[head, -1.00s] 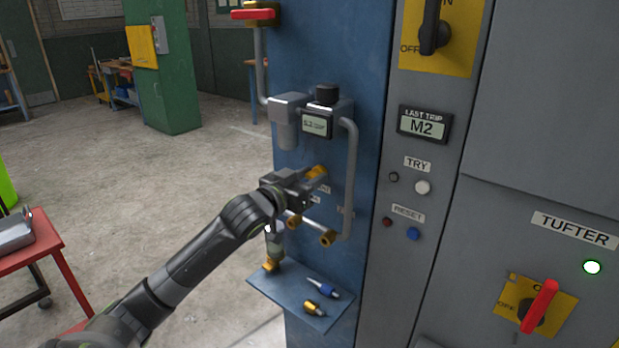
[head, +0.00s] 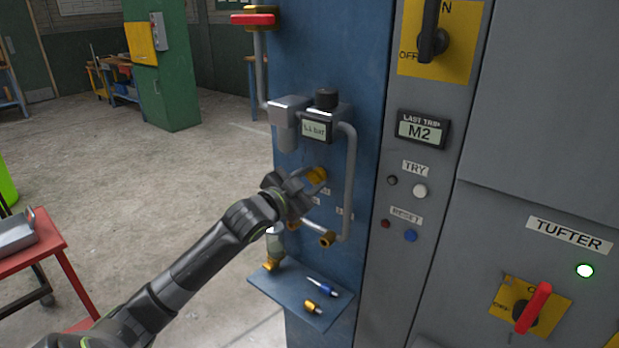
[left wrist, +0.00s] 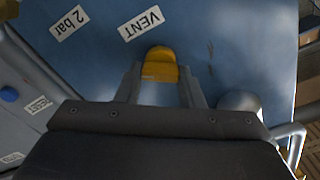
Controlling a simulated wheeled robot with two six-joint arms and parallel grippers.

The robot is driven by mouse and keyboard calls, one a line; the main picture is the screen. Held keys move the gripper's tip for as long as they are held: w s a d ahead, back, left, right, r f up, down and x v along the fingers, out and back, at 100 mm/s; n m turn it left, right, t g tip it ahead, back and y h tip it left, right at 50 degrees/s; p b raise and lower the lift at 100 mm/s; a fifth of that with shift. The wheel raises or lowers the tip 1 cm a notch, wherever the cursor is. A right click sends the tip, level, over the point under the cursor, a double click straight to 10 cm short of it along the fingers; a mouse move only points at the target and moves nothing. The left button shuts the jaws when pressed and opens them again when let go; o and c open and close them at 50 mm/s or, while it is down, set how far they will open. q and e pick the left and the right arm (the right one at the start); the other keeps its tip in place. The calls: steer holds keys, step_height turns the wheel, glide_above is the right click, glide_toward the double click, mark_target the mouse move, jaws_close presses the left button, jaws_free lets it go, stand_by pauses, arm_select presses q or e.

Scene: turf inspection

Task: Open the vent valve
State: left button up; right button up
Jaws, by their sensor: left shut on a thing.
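The vent valve shows as a yellow knob (head: 317,175) on the blue column, below the regulator. In the left wrist view the yellow knob (left wrist: 160,64) sits between my fingertips, beside the VENT label (left wrist: 142,23). My left gripper (head: 308,181) is shut on this knob, and its fingers hide part of it in the head view. The wrist is rolled, with the fingers on opposite sides of the knob. My right gripper is not in view.
A grey pipe (head: 350,190) curves down just right of the knob. A regulator with a small display (head: 315,130) sits above. Brass-ended ports (head: 327,239) and a blue shelf (head: 290,300) with small fittings are below. A red-handled valve (head: 253,19) is at upper left.

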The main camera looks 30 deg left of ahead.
arm_select(q)
steer(key=m, duration=0.5)
steer(key=shift+d+m, duration=0.1)
steer(key=shift+m, duration=0.2)
steer(key=m+b, duration=0.1)
steer(key=m, duration=0.4)
steer(key=shift+f, duration=0.2)
steer(key=shift+m, duration=0.3)
steer(key=o, duration=1)
steer(key=shift+s, duration=0.1)
